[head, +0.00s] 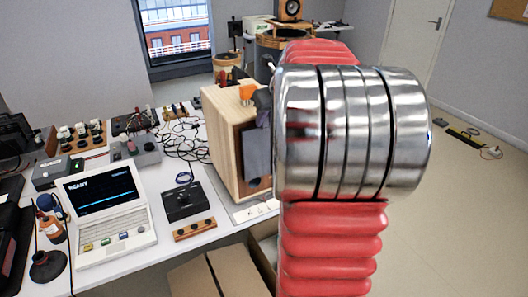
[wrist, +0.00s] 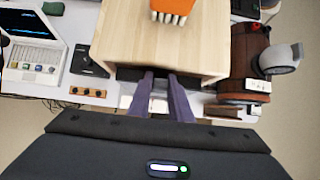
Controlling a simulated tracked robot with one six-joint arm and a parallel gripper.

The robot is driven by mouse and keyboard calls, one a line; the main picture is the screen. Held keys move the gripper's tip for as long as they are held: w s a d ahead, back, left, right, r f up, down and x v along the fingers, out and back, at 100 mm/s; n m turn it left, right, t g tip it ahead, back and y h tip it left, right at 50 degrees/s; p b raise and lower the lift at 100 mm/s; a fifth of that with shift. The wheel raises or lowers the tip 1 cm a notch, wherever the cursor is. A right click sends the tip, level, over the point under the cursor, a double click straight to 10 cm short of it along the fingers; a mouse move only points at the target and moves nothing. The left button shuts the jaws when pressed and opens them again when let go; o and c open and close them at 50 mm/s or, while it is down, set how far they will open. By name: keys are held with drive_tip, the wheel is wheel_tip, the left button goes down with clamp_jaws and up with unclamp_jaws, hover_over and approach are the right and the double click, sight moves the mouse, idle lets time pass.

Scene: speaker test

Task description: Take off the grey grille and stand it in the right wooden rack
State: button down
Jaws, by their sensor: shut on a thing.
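A pale wooden speaker box (head: 226,130) stands on the white table in the head view, with a dark front. In the wrist view its top (wrist: 115,35) fills the upper middle. The dark strip along its front edge (wrist: 205,82) looks like the grille, seen nearly edge-on. My gripper (wrist: 161,76) has its two purplish-grey fingers at this strip, shut on it. The grille appears at or very near the box front; I cannot tell whether it is apart. A wooden bar (wrist: 226,110) at the right looks like the right rack, partly hidden.
An orange brush (wrist: 174,8) lies on the box. A brown rounded object (wrist: 232,65) stands close on the right. A wooden bar with dark knobs (head: 195,229), a black box (head: 184,201) and a white laptop-like device (head: 105,215) stand left. A cardboard box (head: 215,275) is below.

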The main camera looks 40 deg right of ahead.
drive_tip(key=shift+r, duration=0.6)
idle(1.2)
drive_tip(key=s+a, duration=0.2)
drive_tip(key=s, duration=0.4)
drive_tip(key=shift+s, duration=0.4)
idle(2.4)
drive_tip(key=shift+a, duration=0.1)
